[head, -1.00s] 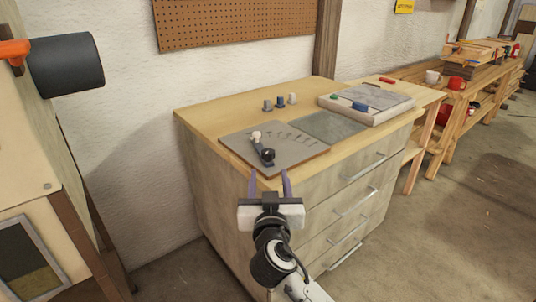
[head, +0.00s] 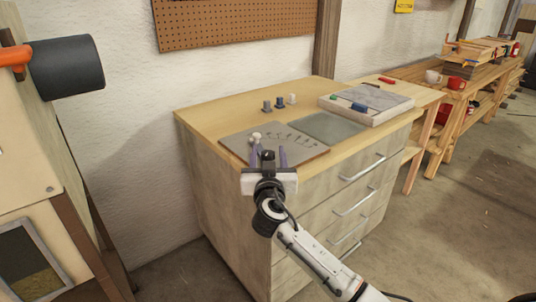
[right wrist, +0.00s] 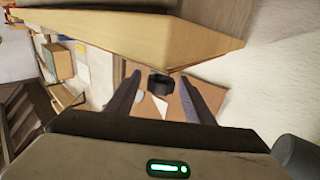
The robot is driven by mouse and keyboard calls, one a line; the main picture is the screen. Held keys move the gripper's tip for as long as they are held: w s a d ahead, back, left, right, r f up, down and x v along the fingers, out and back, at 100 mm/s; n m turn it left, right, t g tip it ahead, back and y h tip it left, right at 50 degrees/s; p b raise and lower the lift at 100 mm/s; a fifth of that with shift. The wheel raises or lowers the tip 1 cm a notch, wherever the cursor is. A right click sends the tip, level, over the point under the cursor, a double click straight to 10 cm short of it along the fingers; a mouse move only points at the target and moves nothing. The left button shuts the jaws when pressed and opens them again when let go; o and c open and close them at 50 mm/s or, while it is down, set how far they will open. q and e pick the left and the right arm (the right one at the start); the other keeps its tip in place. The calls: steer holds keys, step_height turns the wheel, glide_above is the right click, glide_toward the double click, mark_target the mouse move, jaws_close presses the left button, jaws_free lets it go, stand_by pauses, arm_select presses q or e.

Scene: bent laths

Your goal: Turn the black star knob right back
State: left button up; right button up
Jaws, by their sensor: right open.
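The black star knob (head: 267,156) sits on the grey plate (head: 306,152) near the front left corner of the cabinet top. A small white knob (head: 256,136) stands just behind it. My right gripper (head: 268,153) is open, its two purple fingers pointing towards the plate, one on each side of the black knob in the picture. In the right wrist view the black knob (right wrist: 160,83) shows between the spread fingers, with a gap on both sides. I cannot tell the exact depth between fingers and knob. My left gripper is not in view.
Several small pegs (head: 280,102) stand at the back of the wooden cabinet top (head: 215,112). A dark grey mat (head: 328,125) and a pale slab (head: 380,97) with small coloured items lie to the right. Drawer handles (head: 362,167) stick out from the cabinet front.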

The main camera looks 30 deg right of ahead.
steer(key=shift+c, duration=0.3)
steer(key=c, duration=1)
